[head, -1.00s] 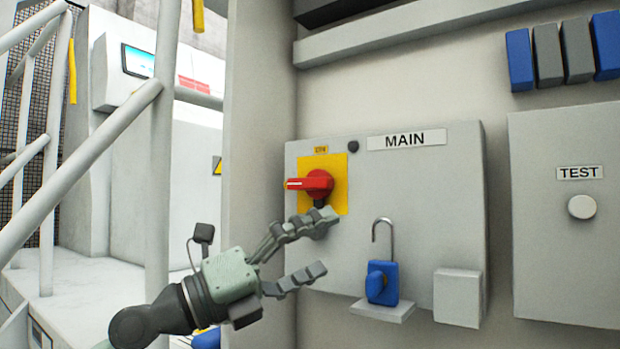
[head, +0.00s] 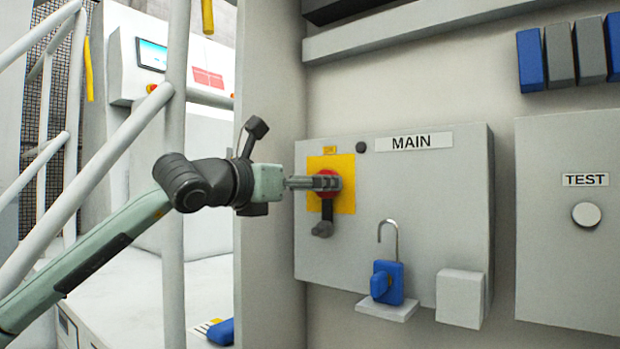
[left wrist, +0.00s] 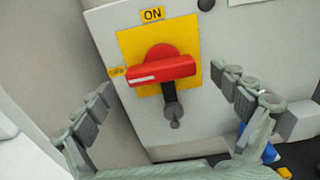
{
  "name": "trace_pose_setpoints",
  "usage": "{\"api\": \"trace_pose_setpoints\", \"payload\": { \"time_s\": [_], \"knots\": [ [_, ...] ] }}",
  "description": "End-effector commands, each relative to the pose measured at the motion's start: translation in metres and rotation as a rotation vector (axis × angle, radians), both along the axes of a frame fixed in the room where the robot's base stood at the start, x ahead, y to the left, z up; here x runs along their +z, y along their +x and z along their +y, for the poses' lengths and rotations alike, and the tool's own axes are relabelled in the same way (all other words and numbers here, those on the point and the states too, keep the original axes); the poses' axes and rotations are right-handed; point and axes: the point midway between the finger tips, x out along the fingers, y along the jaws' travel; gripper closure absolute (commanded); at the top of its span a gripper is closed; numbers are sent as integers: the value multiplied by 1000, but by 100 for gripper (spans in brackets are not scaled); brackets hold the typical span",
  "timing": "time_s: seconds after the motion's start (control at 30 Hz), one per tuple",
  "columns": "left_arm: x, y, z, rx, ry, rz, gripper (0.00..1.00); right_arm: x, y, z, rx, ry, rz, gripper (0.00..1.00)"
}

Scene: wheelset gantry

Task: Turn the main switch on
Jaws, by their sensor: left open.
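The main switch's red rotary handle (left wrist: 160,72) sits on a yellow plate (left wrist: 188,45) on the grey MAIN panel (head: 440,220). In the left wrist view the handle lies roughly level, its white mark toward the small label at left; the "ON" label (left wrist: 152,14) is above. A dark tab (left wrist: 171,105) hangs below the handle. My left gripper (head: 330,183) is in front of the switch, hiding much of the handle in the head view. In the left wrist view the gripper (left wrist: 166,80) is open, one finger either side of the handle, with gaps visible. My right gripper is not in view.
A blue padlock (head: 388,282) with its shackle open stands on a small shelf (head: 387,309) below the switch. A grey box (head: 460,298) protrudes beside it. The TEST panel (head: 570,260) is at right, white railings (head: 172,230) at left.

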Motion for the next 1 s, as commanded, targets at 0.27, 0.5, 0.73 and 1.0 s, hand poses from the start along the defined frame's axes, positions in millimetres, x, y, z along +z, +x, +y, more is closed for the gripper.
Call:
{"api": "trace_pose_setpoints", "payload": {
  "time_s": [0.27, 0.5, 0.73, 1.0],
  "knots": [
    [0, 9, -8, -1, 0, 0, 3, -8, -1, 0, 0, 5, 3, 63],
    [-1, 9, -7, -1, 0, 0, 16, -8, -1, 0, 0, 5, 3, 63],
    [-1, 9, -7, -1, 0, 0, 44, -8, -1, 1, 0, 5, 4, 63],
    [-1, 9, -7, -1, 0, 1, 76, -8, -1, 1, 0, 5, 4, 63]
  ]
}}
